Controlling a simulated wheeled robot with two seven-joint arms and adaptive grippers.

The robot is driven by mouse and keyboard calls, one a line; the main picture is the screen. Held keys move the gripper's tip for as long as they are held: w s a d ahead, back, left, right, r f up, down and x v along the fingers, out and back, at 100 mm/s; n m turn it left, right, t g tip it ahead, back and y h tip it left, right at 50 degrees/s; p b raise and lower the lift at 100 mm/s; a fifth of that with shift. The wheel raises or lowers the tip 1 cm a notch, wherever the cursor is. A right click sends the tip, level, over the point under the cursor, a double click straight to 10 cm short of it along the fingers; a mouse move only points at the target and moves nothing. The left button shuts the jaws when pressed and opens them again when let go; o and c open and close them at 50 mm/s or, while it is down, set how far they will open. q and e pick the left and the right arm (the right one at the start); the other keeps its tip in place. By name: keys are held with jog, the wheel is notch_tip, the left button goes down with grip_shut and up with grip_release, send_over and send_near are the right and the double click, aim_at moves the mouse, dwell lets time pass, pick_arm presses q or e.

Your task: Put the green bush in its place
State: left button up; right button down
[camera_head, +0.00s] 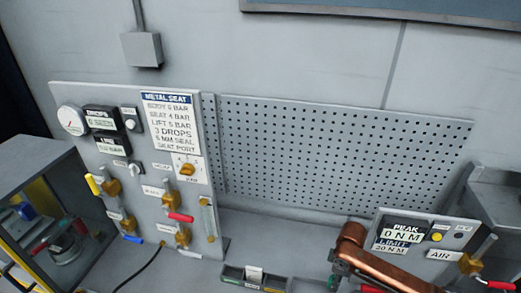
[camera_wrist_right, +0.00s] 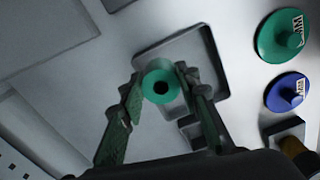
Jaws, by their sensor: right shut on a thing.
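The green bush (camera_wrist_right: 149,84), a short ring with a dark hole, is between the fingertips of my right gripper (camera_wrist_right: 159,81) in the right wrist view. The fingers are shut on it from both sides, with its open end facing the camera. Behind it is a grey recessed square tray (camera_wrist_right: 205,45); I cannot tell the height of the bush above it. The bush cannot be made out in the head view. My left gripper is in neither view.
A green knobbed disc (camera_wrist_right: 270,40) and a blue knobbed disc (camera_wrist_right: 275,93) stand right of the gripper. In the head view are a valve panel (camera_head: 72,95), a small compartment tray (camera_head: 233,273), a pegboard (camera_head: 340,150) and an AIR panel (camera_head: 455,225). Bench behind the tray is clear.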

pick_arm(q)
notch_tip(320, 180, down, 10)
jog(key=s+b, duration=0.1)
jog(key=b, duration=0.8)
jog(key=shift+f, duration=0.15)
pick_arm(e)
jog(key=s+a+m, duration=0.6)
jog(key=s+m, duration=0.2)
jog(key=m, duration=0.5)
jog(key=shift+s+a, duration=0.15)
jog(key=shift+a, duration=0.15)
jog(key=shift+r, duration=0.1)
